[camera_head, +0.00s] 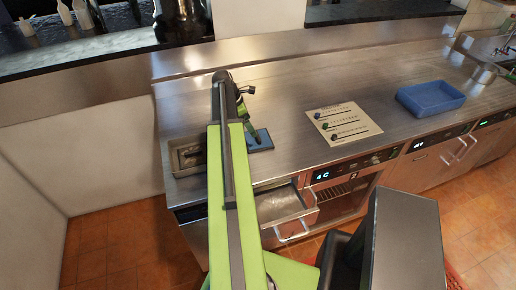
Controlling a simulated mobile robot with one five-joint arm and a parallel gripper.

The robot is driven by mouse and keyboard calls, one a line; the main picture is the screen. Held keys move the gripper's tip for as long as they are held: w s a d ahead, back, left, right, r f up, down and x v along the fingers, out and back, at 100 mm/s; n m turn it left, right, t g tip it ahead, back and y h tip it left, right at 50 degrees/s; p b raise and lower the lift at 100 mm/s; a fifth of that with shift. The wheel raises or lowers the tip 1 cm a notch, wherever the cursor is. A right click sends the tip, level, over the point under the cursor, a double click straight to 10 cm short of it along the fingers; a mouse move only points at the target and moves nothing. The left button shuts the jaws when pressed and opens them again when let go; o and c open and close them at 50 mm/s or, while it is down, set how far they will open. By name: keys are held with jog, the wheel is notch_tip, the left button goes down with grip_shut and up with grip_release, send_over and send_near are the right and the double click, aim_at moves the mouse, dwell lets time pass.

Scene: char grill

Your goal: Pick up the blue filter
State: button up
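A small flat blue piece (264,145), which looks like the blue filter, lies on the steel counter just right of my arm. My gripper (256,134) points down at it from the far end of my green arm. The fingertips are at or just above the blue piece, and I cannot tell whether they touch it. The gripper is too small and dark to show whether it is open or shut. My arm may hide part of the piece's left side.
A steel container (187,157) sits at the counter's left front edge. A card with dark knobs (343,122) and a blue tray (430,98) lie to the right. An open drawer (285,207) juts out below. The steel counter (290,90) is clear behind.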

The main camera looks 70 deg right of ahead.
aim_at(256, 139)
jog(key=b+x, duration=0.1)
jog(key=x, duration=0.1)
jog(key=shift+f, duration=0.4)
jog(key=shift+s+f, duration=0.1)
jog(key=shift+d, duration=0.1)
jog(key=b+x, duration=0.5)
jog(key=shift+f, duration=0.1)
jog(key=shift+r, duration=0.2)
jog(key=c, duration=1.5)
